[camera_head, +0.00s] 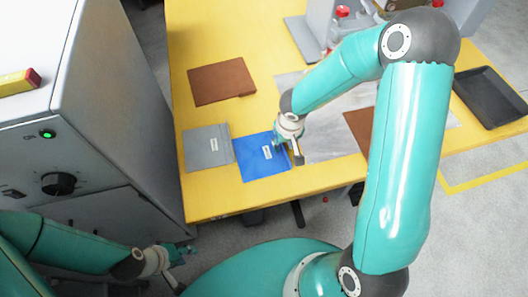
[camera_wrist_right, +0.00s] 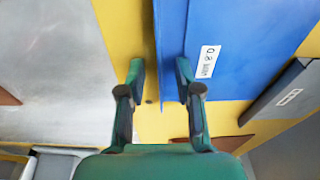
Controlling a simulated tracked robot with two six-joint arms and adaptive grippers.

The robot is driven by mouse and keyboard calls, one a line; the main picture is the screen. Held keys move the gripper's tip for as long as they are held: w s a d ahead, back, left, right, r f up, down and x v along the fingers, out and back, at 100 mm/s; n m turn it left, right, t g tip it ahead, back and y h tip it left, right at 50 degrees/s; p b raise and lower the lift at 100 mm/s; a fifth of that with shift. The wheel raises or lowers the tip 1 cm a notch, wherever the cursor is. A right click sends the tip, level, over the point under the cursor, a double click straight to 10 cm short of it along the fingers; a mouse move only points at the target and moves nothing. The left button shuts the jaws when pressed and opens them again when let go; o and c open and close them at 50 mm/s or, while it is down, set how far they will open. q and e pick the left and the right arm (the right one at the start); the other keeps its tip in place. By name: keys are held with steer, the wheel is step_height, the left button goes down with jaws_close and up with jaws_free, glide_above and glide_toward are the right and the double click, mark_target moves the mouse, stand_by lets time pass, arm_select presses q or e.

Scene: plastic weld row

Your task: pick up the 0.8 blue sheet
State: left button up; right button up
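The blue sheet (camera_head: 258,160) lies on the yellow table near its front edge, with a white label on it. It also shows in the right wrist view (camera_wrist_right: 250,45), where the label reads roughly "0.8" and a colour word. My right gripper (camera_head: 290,150) is at the sheet's right edge in the head view. In the right wrist view my right gripper (camera_wrist_right: 160,75) is open, with a blue edge strip showing between its fingers. I cannot tell whether the fingers touch the sheet. My left gripper (camera_head: 182,254) is low in front of the grey cabinet, too small to read.
A grey sheet (camera_head: 207,147) lies close beside the blue one on the left. A brown sheet (camera_head: 221,81) lies behind. A metal plate (camera_head: 325,143) is to the right, with another brown piece (camera_head: 360,126). A black tray (camera_head: 488,96) is at the far right. The cabinet (camera_head: 120,100) borders the table.

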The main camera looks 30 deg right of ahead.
jaws_close()
steer(key=shift+r, duration=0.2)
